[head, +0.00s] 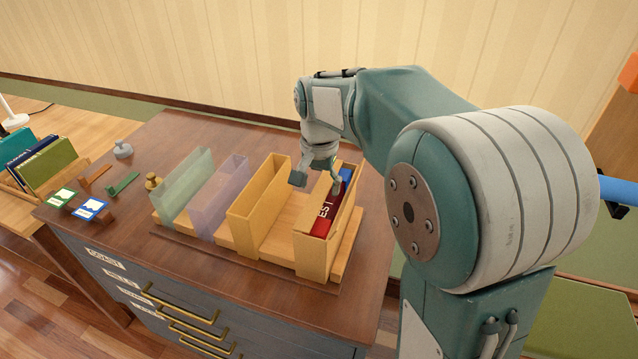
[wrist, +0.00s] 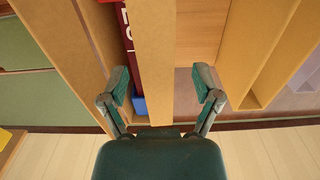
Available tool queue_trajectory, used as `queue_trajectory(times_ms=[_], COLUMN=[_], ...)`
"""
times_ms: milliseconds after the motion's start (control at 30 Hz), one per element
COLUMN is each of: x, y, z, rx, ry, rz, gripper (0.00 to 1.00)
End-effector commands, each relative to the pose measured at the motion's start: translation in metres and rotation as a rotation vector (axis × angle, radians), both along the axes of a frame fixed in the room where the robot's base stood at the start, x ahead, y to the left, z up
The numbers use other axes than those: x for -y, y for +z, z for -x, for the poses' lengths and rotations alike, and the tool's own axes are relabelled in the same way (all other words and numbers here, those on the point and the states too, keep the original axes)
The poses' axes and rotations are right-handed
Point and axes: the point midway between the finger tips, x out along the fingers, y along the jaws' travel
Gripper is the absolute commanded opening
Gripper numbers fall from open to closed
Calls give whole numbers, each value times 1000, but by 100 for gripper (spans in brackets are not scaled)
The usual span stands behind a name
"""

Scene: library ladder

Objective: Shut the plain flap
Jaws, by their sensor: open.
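Plain wooden panels stand on a wooden rack (head: 340,268); I cannot tell for sure which one is the plain flap. One plain panel (wrist: 153,60) runs between my gripper's spread fingers in the wrist view, beside a red book (wrist: 131,50). In the head view the red book (head: 322,221) stands in the right wooden holder (head: 313,259), lettering partly hidden. My gripper (head: 318,184) is open above this holder's far end, fingers pointing down. Its two fingers also show in the wrist view (wrist: 161,88), one on each side of the panel. Contact is unclear.
Left of the holder stand another wooden holder (head: 255,212), a lilac clear holder (head: 217,203) and a green clear one (head: 186,190). A brass knob (head: 153,182), stamps and cards lie farther left on the cabinet top (head: 150,140). A blue item (wrist: 139,104) is beside the book.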

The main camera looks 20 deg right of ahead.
Motion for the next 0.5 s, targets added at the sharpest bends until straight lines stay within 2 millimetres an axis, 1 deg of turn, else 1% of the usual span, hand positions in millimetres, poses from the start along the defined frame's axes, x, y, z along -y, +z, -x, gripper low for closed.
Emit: queue_trajectory(times_ms=[133, 167, 200, 267, 300, 333, 500], x=[0, 0, 0, 0, 0, 0, 0], y=[0, 0, 0, 0, 0, 0, 0], z=[0, 0, 0, 0, 0, 0, 0], rx=[0, 0, 0, 0, 0, 0, 1], ry=[0, -1, -1, -1, -1, -1, -1], rz=[0, 0, 0, 0, 0, 0, -3], gripper=[82, 73, 55, 28, 10, 0, 0])
